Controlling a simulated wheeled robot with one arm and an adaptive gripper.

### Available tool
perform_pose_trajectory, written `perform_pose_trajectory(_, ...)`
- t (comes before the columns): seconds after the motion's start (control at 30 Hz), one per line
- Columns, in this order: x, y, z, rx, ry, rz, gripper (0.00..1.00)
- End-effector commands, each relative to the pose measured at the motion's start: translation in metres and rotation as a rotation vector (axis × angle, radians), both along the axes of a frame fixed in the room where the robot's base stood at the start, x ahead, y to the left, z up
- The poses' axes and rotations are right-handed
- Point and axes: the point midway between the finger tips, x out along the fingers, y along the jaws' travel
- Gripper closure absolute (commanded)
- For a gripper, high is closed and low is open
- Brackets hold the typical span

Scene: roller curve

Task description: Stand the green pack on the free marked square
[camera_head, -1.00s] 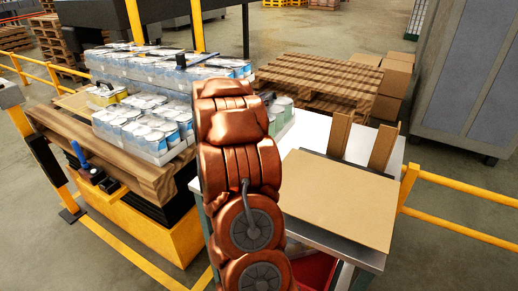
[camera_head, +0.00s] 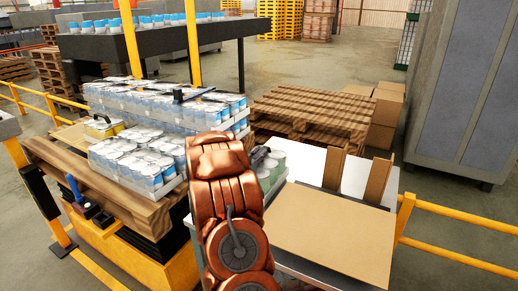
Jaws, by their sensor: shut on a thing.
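The green pack (camera_head: 270,168), a tray of grey-topped cans with green sides, shows just right of my copper arm. It is partly hidden behind the arm, by the white table's back left corner. My gripper (camera_head: 258,156) is mostly hidden behind my arm; only a dark part shows over the pack's left top edge. It is shut on the pack. Whether the pack's base touches anything is hidden. I cannot make out a free marked square in this view.
Blue can packs (camera_head: 140,165) fill much of the wooden pallet (camera_head: 95,180) at left, with a yellow pack (camera_head: 103,128) at its back left. A cardboard sheet (camera_head: 330,235) and two upright brown pieces lie on the white table (camera_head: 305,160). Yellow rails (camera_head: 455,210) flank both sides.

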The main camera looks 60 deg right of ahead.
Motion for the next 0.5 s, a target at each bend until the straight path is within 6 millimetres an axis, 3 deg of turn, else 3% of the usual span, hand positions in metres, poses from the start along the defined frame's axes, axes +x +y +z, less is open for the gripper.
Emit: perform_pose_trajectory(0.5,0.000,0.000,-0.013,-0.008,-0.004,0.000,1.00)
